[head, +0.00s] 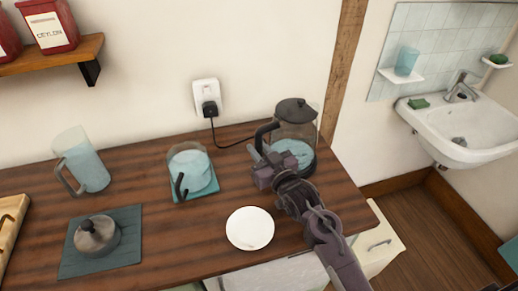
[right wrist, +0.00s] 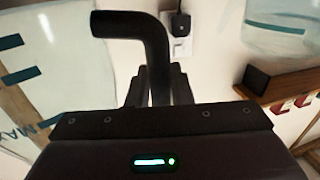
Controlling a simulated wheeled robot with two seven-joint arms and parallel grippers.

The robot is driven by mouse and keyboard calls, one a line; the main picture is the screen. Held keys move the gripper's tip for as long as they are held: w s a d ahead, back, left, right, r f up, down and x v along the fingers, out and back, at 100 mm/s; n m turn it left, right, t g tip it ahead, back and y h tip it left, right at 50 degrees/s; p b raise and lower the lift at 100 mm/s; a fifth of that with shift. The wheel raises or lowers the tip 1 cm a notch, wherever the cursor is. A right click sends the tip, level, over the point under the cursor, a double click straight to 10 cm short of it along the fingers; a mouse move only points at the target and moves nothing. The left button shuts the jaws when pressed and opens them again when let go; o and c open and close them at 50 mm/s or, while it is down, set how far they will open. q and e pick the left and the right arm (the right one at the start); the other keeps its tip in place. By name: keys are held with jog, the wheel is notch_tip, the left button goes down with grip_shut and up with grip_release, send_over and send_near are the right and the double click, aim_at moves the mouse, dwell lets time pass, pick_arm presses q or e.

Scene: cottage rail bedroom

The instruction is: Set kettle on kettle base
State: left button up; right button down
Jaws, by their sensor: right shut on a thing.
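The kettle (head: 296,122) is clear glass with a black lid, a black handle and bluish contents. It stands upright at the back right of the wooden counter. My right gripper (head: 268,172) is at its left front, shut on the black handle (right wrist: 157,55), which shows between the fingers in the right wrist view (right wrist: 158,88). A black cord runs from the wall plug towards the kettle's foot. The kettle base is hidden or merges with the dark bottom of the kettle, so I cannot tell whether they touch. My left gripper is out of view.
A glass pot (head: 189,168) stands on a teal mat left of the kettle. A white plate (head: 250,228) lies in front. A pitcher (head: 82,160) and a grey lidded pot (head: 97,235) stand further left. The wall socket (head: 206,94) is behind; a sink (head: 465,130) is at right.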

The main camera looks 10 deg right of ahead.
jog(key=c, duration=1.6)
grip_release()
jog(key=shift+r, duration=0.1)
jog(key=shift+o, duration=0.2)
jog(key=shift+f, duration=0.3)
jog(key=shift+p+v, duration=0.65)
jog(key=shift+v, duration=0.6)
jog(key=p+v, duration=0.3)
jog(key=v, duration=0.5)
jog(key=shift+s+d+p, duration=0.15)
jog(key=shift+s+p, duration=0.15)
jog(key=shift+p, duration=0.05)
jog(key=shift+r, duration=0.1)
